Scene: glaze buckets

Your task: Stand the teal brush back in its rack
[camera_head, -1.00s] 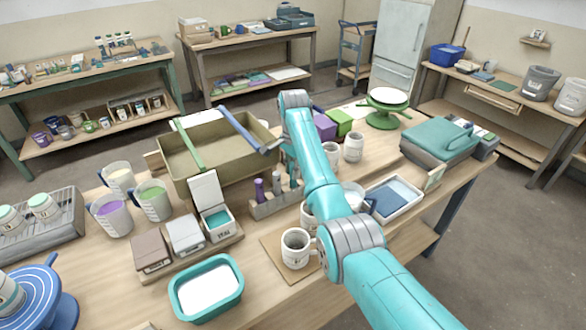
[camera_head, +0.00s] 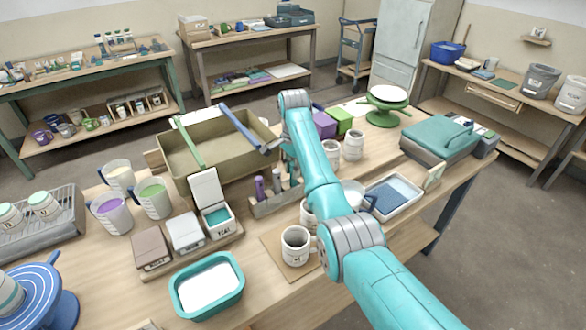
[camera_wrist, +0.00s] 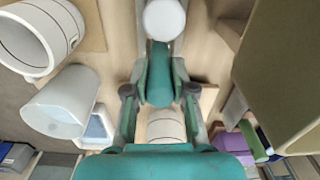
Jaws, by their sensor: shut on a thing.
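The brush rack (camera_head: 268,207) stands mid-table in the head view, a low grey block with a purple brush (camera_head: 259,189) and a second purplish brush (camera_head: 276,182) upright in it. In the wrist view my gripper (camera_wrist: 160,92) is shut on the teal brush (camera_wrist: 160,75), which sits between the two fingers. A pale round thing lies just beyond the brush there; I cannot tell what it is. In the head view my arm hides most of the gripper, beside the rack's right end. I cannot tell whether the brush's lower end is in a slot.
A large olive tray (camera_head: 190,185) with a green and a blue bar across its rim stands behind the rack. Mugs (camera_head: 296,247) stand in front and behind right. A teal tub (camera_head: 178,293) is near the front edge.

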